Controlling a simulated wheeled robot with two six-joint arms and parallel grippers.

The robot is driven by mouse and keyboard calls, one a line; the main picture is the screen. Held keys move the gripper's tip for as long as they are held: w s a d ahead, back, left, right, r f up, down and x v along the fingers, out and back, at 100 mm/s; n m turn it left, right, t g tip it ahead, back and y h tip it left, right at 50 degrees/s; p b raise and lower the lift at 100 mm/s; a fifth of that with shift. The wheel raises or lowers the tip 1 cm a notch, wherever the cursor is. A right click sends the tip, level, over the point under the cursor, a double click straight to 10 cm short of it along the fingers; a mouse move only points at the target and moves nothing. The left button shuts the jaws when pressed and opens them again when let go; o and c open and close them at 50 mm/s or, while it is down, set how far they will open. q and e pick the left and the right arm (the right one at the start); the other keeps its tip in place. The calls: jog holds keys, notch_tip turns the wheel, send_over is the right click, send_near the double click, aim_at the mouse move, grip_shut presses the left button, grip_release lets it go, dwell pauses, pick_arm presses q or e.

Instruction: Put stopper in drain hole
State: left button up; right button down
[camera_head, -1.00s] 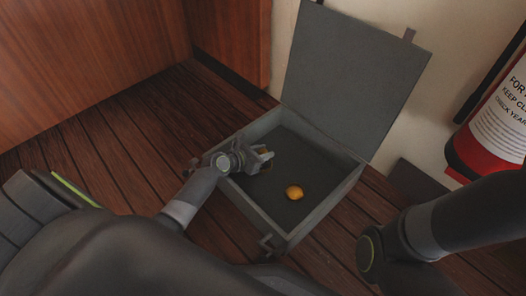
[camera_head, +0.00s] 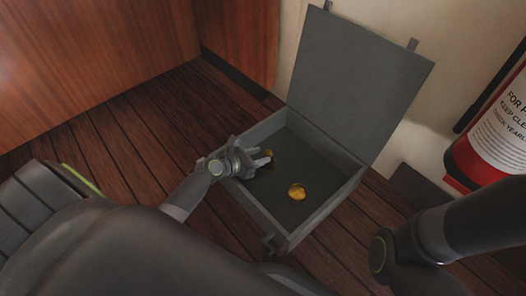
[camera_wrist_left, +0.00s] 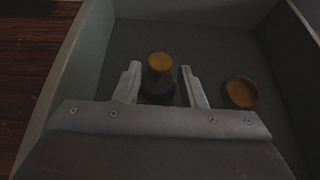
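The stopper, with a round brass top (camera_wrist_left: 160,62) and a dark lower body, stands between my left gripper's fingers in the left wrist view. My left gripper (camera_wrist_left: 160,88) is open, with a gap showing on each side of the stopper. In the head view the left gripper (camera_head: 262,160) is low inside the grey case, near its left wall, and mostly hides the stopper (camera_head: 268,153). A round brass-coloured piece (camera_head: 298,192) lies on the case floor to the right; it also shows in the wrist view (camera_wrist_left: 241,92) and may be the drain fitting. My right gripper is out of view.
The grey case (camera_head: 329,207) stands on the dark plank floor with its lid (camera_head: 360,80) open against the wall. A red fire extinguisher (camera_head: 465,160) is at the right. A wooden cabinet (camera_head: 90,60) is at the back left.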

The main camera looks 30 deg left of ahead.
pick_arm(q)
jog(key=p+v, duration=0.3)
jog(key=v, duration=0.3)
jog(key=shift+s, duration=0.2)
jog(key=shift+r, duration=0.1)
dwell(0.5)
